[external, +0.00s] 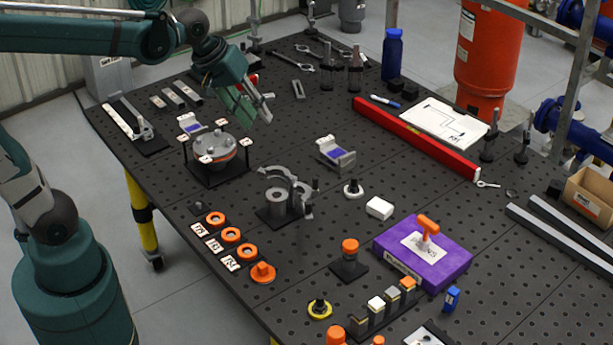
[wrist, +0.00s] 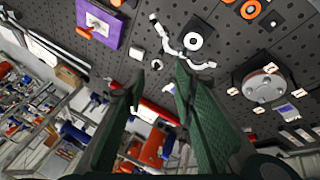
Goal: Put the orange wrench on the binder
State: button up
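A thick purple binder (external: 448,258) with white labels lies at the right front of the black table. An orange T-shaped piece (external: 428,226), which looks like the orange wrench, is over its top by a white label; whether it rests flat or stands up is hard to tell. In the wrist view the binder (wrist: 110,36) is at the upper left, with orange (wrist: 87,32) at its edge. My gripper (external: 262,108) is above the back left of the table, far from the binder. Its green fingers (wrist: 160,82) are apart with nothing between them.
A flanged fixture (external: 218,150) stands below my gripper. A grey curved clamp (external: 285,185) and an orange-capped post (external: 349,258) stand between it and the binder. A red level (external: 415,137), a blue bottle (external: 392,55) and dark bottles (external: 355,72) are farther back.

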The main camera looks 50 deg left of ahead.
jog(key=s+a+f+m+t+y, duration=0.1)
jog(key=s+a+f+m, duration=0.1)
jog(key=s+a, duration=0.2)
jog(key=s+a+f+m, duration=0.3)
jog(key=s+a, duration=0.1)
jog(key=s, duration=0.6)
jog(key=shift+s+a+m+t+y, duration=0.2)
jog(key=shift+s+m+t+y, duration=0.1)
jog(key=shift+t+y, duration=0.1)
jog(key=shift+f, duration=0.15)
